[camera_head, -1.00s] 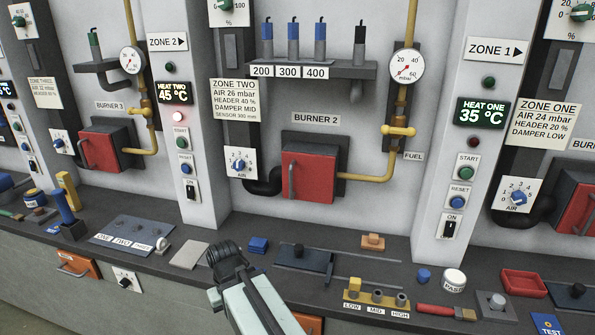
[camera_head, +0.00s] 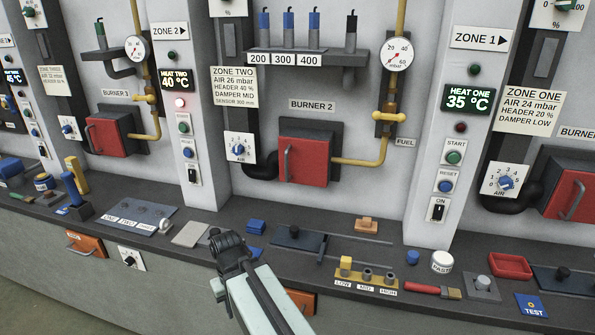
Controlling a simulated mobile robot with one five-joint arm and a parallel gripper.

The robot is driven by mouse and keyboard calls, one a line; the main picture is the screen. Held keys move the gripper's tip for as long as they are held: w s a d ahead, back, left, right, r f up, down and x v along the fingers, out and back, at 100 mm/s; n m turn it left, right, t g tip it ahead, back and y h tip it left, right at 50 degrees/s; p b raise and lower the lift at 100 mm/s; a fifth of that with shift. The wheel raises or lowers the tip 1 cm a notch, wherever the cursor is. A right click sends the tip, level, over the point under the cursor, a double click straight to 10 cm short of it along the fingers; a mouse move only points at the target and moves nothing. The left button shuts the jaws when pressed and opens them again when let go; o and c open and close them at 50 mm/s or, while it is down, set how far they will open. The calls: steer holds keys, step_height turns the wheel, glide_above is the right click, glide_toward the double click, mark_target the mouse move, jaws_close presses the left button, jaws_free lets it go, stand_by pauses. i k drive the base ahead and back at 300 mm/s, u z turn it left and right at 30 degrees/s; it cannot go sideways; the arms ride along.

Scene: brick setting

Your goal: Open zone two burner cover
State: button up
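The burner two cover is a red hinged panel (camera_head: 305,160) on a dark housing in the middle of the wall, under the "BURNER 2" label (camera_head: 311,105). It lies closed against the housing, with a grey vertical handle (camera_head: 287,163) on its left side. My gripper (camera_head: 228,243) is dark, at the end of my pale arm at the lower middle. It appears over the bench edge, below and left of the cover, apart from it. Whether its fingers are open or shut cannot be made out. I see nothing held in it.
A dark bench (camera_head: 330,268) runs below the wall. A slide plate (camera_head: 297,238), a LOW/MID/HIGH block (camera_head: 366,274) and a brush (camera_head: 425,289) lie on it. A yellow fuel pipe (camera_head: 365,162) joins the housing from the right. A grey pillar (camera_head: 430,205) stands farther right.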

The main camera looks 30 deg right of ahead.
mark_target(301, 161)
steer(key=u, duration=0.05)
steer(key=k, duration=0.3)
steer(key=z, duration=1.6)
steer(key=k, duration=1.15)
steer(key=u, duration=1.8)
steer(key=i, duration=1.7)
steer(key=z, duration=0.05)
